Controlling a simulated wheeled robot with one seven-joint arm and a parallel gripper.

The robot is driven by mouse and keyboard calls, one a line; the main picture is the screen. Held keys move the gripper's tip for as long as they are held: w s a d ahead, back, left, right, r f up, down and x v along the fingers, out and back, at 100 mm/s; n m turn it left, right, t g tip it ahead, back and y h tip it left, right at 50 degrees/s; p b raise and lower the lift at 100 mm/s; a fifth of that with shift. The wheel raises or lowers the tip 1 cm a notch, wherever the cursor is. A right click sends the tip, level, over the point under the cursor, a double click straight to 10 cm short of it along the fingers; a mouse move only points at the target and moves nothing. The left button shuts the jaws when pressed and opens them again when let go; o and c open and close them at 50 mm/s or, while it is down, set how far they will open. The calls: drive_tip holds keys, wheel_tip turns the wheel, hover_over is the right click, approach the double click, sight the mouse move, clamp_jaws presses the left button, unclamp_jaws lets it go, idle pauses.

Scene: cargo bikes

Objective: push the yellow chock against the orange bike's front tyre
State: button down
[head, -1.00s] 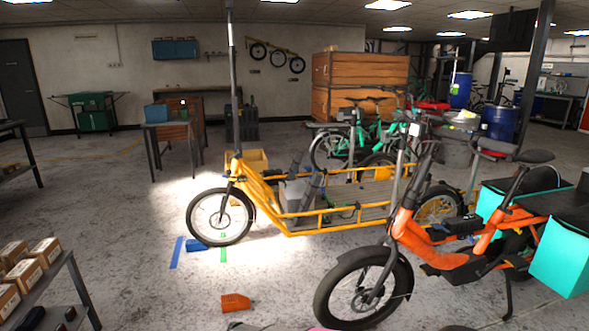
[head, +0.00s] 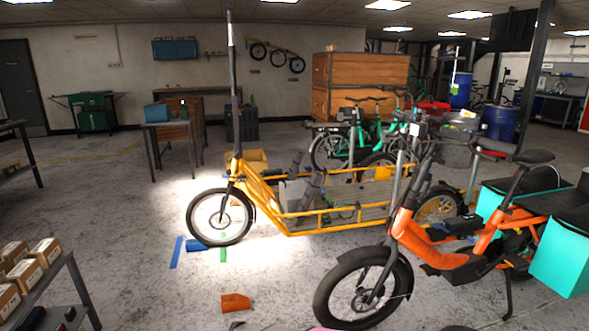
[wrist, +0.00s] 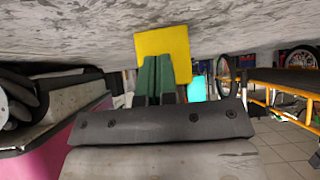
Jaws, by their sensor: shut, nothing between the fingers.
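The yellow chock (wrist: 165,40) is right in front of my fingertips in the wrist view, which shows the scene upside down. My gripper (wrist: 155,66), with green fingers, is shut and holds nothing. Its tips overlap the chock's face; I cannot tell whether they touch it. The chock appears against the grey floor. I cannot make out the chock or the gripper in the head view. The orange bike (head: 405,225) stands at right, its black front tyre (head: 322,293) near the bottom edge. The gap between chock and tyre is not visible.
An orange chock (head: 236,302) lies on the floor left of that tyre. A blue chock (head: 196,245) is by the yellow bike's front wheel (head: 219,217), between blue and green floor tape. A shelf with boxes (head: 40,285) stands at lower left. Open floor lies between.

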drive_tip(key=shift+w+d+f, duration=0.1)
drive_tip(key=shift+w+d, duration=0.1)
drive_tip(key=shift+d, duration=0.95)
drive_tip(key=shift+w+d+f, duration=0.1)
drive_tip(key=shift+w+d, duration=0.1)
drive_tip(key=shift+d, duration=0.95)
drive_tip(key=shift+w+d+f, duration=0.1)
drive_tip(key=shift+w+d, duration=0.1)
drive_tip(key=shift+d, duration=0.95)
drive_tip(key=shift+w+d+f, duration=0.1)
drive_tip(key=shift+w+d, duration=0.4)
drive_tip(key=shift+d, duration=1.65)
drive_tip(key=shift+w+d+r, duration=0.1)
drive_tip(key=shift+w+d, duration=0.35)
drive_tip(key=shift+d, duration=1.7)
drive_tip(key=shift+w+d+f, duration=0.1)
drive_tip(key=shift+w+d, duration=0.4)
drive_tip(key=shift+d, duration=1.65)
drive_tip(key=shift+a+f+v, duration=0.15)
drive_tip(key=shift+v, duration=0.85)
drive_tip(key=shift+a+f+v, duration=0.15)
drive_tip(key=shift+v, duration=0.8)
drive_tip(key=shift+a+f+v, duration=0.15)
drive_tip(key=shift+v, duration=0.85)
drive_tip(key=shift+a+r, duration=0.2)
